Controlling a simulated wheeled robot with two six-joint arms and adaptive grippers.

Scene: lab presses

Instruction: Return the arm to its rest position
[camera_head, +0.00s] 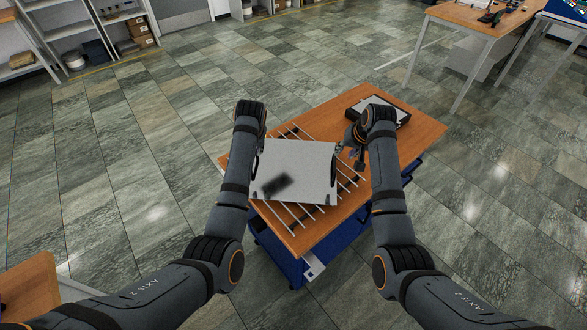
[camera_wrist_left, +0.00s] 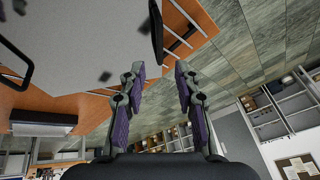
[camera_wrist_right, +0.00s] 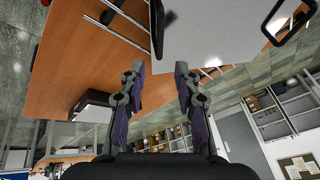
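A pale grey flat-topped case (camera_head: 296,158) with black handles on its sides rests on a rack of thin metal rods (camera_head: 347,178) on the wooden table. My right gripper (camera_head: 350,154) is beside its right side, open and empty. In the right wrist view the gripper (camera_wrist_right: 158,70) has its fingers apart, with a black handle (camera_wrist_right: 156,28) ahead of them. My left gripper is mostly hidden behind its arm in the head view. In the left wrist view the left gripper (camera_wrist_left: 159,69) is open and empty, near the handle (camera_wrist_left: 156,30) on the case's left side.
A black tray-like box (camera_head: 386,108) sits at the table's far right, just beyond my right wrist. The wooden tabletop (camera_head: 425,132) is bare at its right end. Shelves (camera_head: 75,45) and another table (camera_head: 462,18) stand farther off, with open tiled floor between.

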